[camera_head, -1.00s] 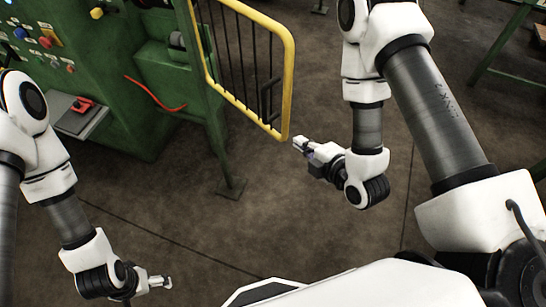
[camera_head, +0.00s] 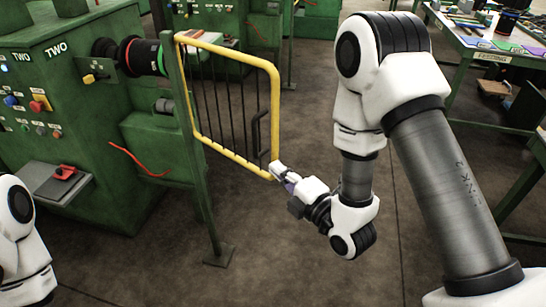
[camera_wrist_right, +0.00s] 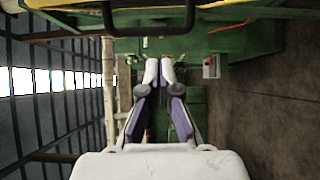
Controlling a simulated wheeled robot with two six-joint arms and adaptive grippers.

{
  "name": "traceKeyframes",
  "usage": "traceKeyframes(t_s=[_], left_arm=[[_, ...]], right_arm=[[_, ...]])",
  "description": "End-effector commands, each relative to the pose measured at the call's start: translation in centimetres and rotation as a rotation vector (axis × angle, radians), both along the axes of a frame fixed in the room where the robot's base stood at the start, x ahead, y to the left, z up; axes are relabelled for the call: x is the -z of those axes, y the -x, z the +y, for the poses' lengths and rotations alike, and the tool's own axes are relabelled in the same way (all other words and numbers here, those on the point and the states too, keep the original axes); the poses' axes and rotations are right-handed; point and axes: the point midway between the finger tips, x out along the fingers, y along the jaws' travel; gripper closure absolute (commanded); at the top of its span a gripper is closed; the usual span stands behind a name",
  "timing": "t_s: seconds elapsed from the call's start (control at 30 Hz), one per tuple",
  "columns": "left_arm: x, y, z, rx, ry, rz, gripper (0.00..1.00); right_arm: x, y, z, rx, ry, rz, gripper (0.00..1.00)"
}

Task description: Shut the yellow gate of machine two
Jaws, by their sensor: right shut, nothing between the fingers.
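The yellow gate (camera_head: 232,160) has a tubular yellow frame with dark vertical bars and a black handle (camera_head: 257,135) near its free edge. It hangs from a green post (camera_head: 188,150) beside the green machine (camera_head: 80,120) marked TWO and stands swung out from it. My right gripper (camera_head: 277,168) is shut and empty, its tips at the gate's lower free corner; whether they touch it I cannot tell. In the right wrist view the closed fingers (camera_wrist_right: 160,68) point toward the green machine, with the yellow bar and black handle at the top edge. My left gripper is out of view.
Machine two has coloured buttons and a grey tray with a red part (camera_head: 65,172). A red cable (camera_head: 138,160) hangs on its side. A work table (camera_head: 500,55) stands at the far right. Bare floor lies in front of the gate.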

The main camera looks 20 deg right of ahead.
Motion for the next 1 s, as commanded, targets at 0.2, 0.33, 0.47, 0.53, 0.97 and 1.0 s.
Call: traceKeyframes(t_s=[0.2,0.33,0.47,0.53,0.97,1.0], left_arm=[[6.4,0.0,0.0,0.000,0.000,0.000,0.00],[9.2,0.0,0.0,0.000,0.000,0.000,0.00],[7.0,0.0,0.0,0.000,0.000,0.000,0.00],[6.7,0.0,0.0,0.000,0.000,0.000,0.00],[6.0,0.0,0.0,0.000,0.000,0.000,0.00],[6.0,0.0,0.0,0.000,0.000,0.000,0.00]], right_arm=[[1.3,-1.2,0.4,-0.001,0.002,-0.007,1.00],[1.2,-1.5,0.5,0.005,0.001,-0.006,1.00],[-0.2,-4.3,1.4,0.002,0.004,-0.001,1.00],[-0.1,-5.8,1.8,0.004,0.003,0.000,1.00],[0.1,-8.3,-1.6,0.005,0.000,0.002,1.00],[0.1,-8.3,-1.6,0.005,0.001,0.002,1.00]])
